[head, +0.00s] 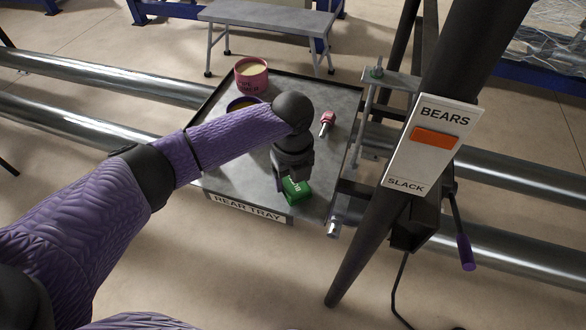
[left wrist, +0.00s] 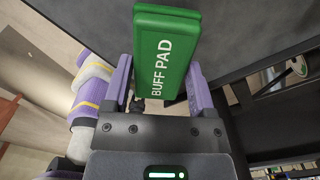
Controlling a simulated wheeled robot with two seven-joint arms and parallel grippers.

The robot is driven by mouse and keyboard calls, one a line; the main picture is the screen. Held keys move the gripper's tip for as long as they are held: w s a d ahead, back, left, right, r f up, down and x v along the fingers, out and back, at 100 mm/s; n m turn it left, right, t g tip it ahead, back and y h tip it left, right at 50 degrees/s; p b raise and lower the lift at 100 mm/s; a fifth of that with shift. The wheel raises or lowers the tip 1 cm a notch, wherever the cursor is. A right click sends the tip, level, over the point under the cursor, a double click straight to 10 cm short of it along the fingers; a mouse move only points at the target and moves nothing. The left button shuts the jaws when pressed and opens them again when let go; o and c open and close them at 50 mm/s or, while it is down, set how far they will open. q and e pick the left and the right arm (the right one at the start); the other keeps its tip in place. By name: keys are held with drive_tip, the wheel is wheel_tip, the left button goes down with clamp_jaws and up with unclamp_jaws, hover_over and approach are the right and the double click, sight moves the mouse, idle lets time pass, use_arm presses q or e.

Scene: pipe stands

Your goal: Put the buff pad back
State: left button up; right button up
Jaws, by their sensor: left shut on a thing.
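The green buff pad (head: 296,191) is in my left gripper (head: 286,182), over the near part of the grey tray marked REAR TRAY (head: 222,184). In the left wrist view the buff pad (left wrist: 165,55), with its white lettering, sits between the two purple fingers of my left gripper (left wrist: 170,90), which is shut on it. The tray surface lies below it; I cannot tell whether the pad touches the tray. My right gripper is not in view.
A pink tin (head: 251,78) stands at the tray's back left, with a purple-rimmed tin (head: 243,103) partly hidden by my arm. A pink-headed tool (head: 327,123) lies to the right. A dark post with a BEARS/SLACK sign (head: 431,147) rises at the right, beside steel pipes (head: 500,180).

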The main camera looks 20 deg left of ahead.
use_arm(q)
drive_tip(key=shift+f, duration=0.45)
drive_tip(key=shift+f, duration=0.15)
drive_tip(key=o, duration=1.1)
drive_tip(key=shift+o, duration=1.2)
drive_tip(key=shift+r, duration=3.8)
